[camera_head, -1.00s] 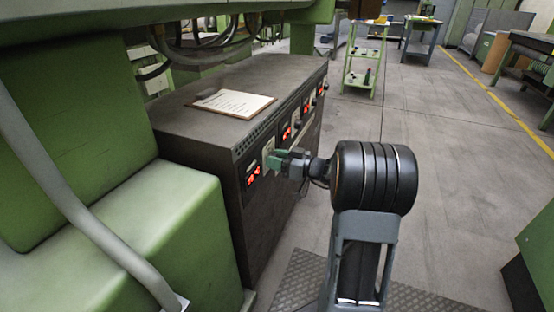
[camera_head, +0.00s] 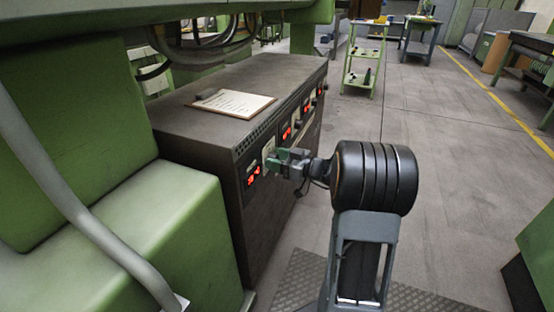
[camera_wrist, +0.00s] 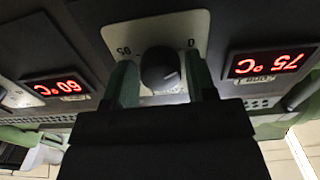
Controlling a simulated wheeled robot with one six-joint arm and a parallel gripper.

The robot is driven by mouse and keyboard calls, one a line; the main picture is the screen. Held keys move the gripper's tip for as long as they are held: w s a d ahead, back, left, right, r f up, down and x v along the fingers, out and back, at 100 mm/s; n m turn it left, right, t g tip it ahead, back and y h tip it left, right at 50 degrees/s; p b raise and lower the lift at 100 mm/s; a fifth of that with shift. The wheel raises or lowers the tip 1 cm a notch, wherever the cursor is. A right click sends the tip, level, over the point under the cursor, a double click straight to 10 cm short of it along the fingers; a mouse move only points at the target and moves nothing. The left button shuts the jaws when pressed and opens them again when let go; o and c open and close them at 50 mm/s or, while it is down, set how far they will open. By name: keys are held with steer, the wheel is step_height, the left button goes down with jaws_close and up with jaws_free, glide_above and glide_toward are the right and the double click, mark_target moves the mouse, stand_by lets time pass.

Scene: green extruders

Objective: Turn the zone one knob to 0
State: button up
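The dark round knob (camera_wrist: 160,68) sits on a pale dial plate (camera_wrist: 165,25) in the wrist view, which is upside down. Marks "0" and "95" show on the plate. A pale pointer line on the knob is faint. Beside the plate, a red display (camera_wrist: 272,63) with a "Zone" label, its number not fully legible, reads 75 °C. My gripper (camera_wrist: 161,72) has its green fingers apart, one on each side of the knob, with slim gaps that are hard to judge. In the head view my gripper (camera_head: 272,160) is at the cabinet front and hides the knob.
Another red display (camera_wrist: 60,87) reads 60 °C. The dark cabinet (camera_head: 270,225) carries a clipboard (camera_head: 230,103) on top. Green machine housing (camera_head: 150,235) stands to the left. The floor (camera_head: 440,140) to the right is clear; a green trolley (camera_head: 362,65) stands farther back.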

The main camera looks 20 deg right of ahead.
steer(key=shift+o, duration=1.1)
steer(key=shift+s, duration=0.1)
steer(key=p+v, duration=0.3)
steer(key=v, duration=1)
steer(key=shift+s+d, duration=0.15)
steer(key=shift+d, duration=0.15)
steer(key=s+a+r+m+g+h+p, duration=0.25)
steer(key=a+r+g+p, duration=0.35)
steer(key=a+r+p, duration=0.35)
steer(key=s+a+r+m+g+h+p, duration=0.1)
steer(key=s+a+r+g+p, duration=0.35)
steer(key=a+r+p, duration=0.55)
steer(key=s+r+m+h+p, duration=0.2)
steer(key=r+h+p, duration=0.2)
steer(key=r+p, duration=0.5)
steer(key=s+r+m+h+p, duration=0.3)
steer(key=r+h+p, duration=0.1)
steer(key=r+p, duration=0.5)
steer(key=shift+s+r+t+p, duration=0.2)
steer(key=shift+r+t+p, duration=0.2)
steer(key=shift+p, duration=0.6)
